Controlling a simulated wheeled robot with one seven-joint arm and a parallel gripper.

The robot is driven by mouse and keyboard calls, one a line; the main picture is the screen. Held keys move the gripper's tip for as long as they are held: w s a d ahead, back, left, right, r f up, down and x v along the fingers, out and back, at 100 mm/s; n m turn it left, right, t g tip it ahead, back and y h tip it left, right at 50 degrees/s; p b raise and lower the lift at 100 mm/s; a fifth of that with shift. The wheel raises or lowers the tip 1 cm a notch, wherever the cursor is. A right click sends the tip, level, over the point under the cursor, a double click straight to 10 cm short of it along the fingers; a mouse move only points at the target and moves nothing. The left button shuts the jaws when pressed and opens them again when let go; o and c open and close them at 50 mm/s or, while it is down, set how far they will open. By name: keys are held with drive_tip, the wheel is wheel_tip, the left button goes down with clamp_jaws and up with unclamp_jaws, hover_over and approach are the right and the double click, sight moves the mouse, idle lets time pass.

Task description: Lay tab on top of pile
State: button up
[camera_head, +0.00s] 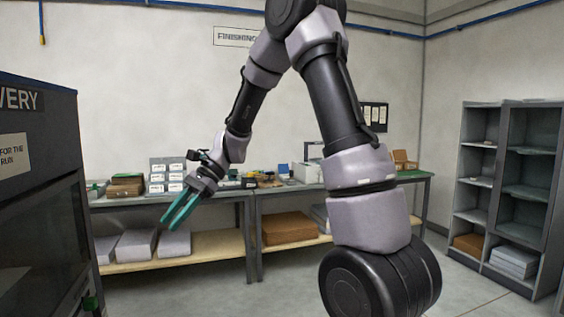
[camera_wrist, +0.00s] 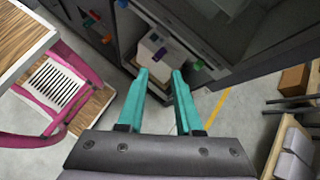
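My gripper (camera_head: 181,209) has teal fingers and hangs in front of the workbench in the head view. In the wrist view my gripper (camera_wrist: 160,73) is open, with nothing seen between its fingers. Beyond the fingertips, a pile of white and tan sheets or blocks (camera_wrist: 148,62) sits in an opening of a dark unit. Stacked packs (camera_head: 167,176) stand on the bench. No tab is plain in the head view.
A dark cabinet (camera_head: 40,190) stands close at left. The workbench (camera_head: 250,196) runs along the wall, with a shelf unit (camera_head: 505,190) at right. Bare floor lies between.

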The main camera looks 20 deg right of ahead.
drive_tip(key=s+d+r+n+t+h, duration=0.3)
drive_tip(key=s+d+r+t, duration=0.2)
drive_tip(key=d, duration=0.5)
drive_tip(key=s+d+r+n+t+h, duration=0.3)
drive_tip(key=s+d+r+n+t, duration=0.1)
drive_tip(key=s+d+r, duration=0.5)
drive_tip(key=d+t, duration=0.1)
drive_tip(key=d, duration=0.1)
drive_tip(key=shift+s+d+r+h, duration=0.3)
drive_tip(key=shift+h, duration=0.1)
